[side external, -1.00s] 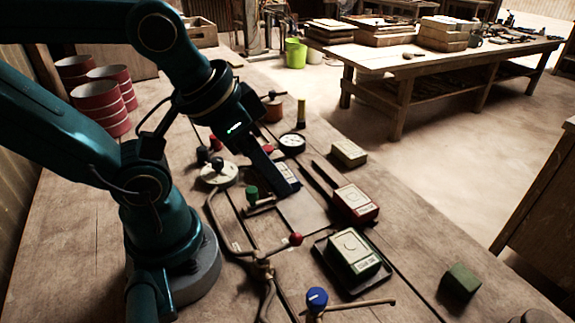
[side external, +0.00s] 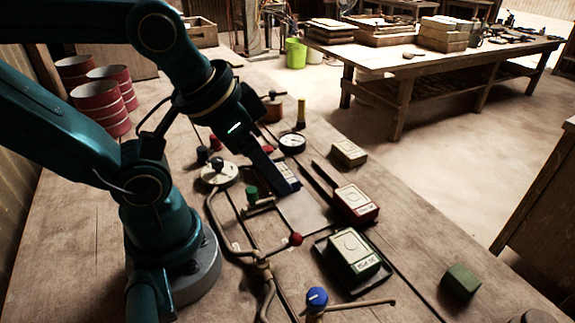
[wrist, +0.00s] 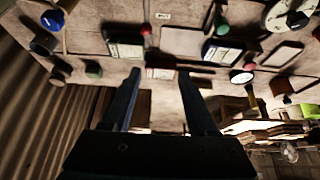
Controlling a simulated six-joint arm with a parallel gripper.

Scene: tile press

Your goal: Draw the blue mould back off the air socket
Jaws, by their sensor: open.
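The blue mould (side external: 285,171), dark with a pale label, lies behind the green-knobbed valve (side external: 252,194) in the side view, partly hidden by my gripper (side external: 290,190). In the wrist view, the blue mould (wrist: 222,50) lies right of my gripper (wrist: 160,72), whose two fingers are apart with no mould held between them. A green knob (wrist: 221,27) stands close to it. I cannot tell whether the mould touches an air socket, as that joint is hidden.
A red mould (side external: 355,203) and a green mould in a dark tray (side external: 330,262) lie to the right. A red-knobbed valve (side external: 296,239), a blue-knobbed valve (side external: 317,298) and bent pipes stand in front. A gauge (side external: 292,143) and cream block (side external: 348,153) are behind.

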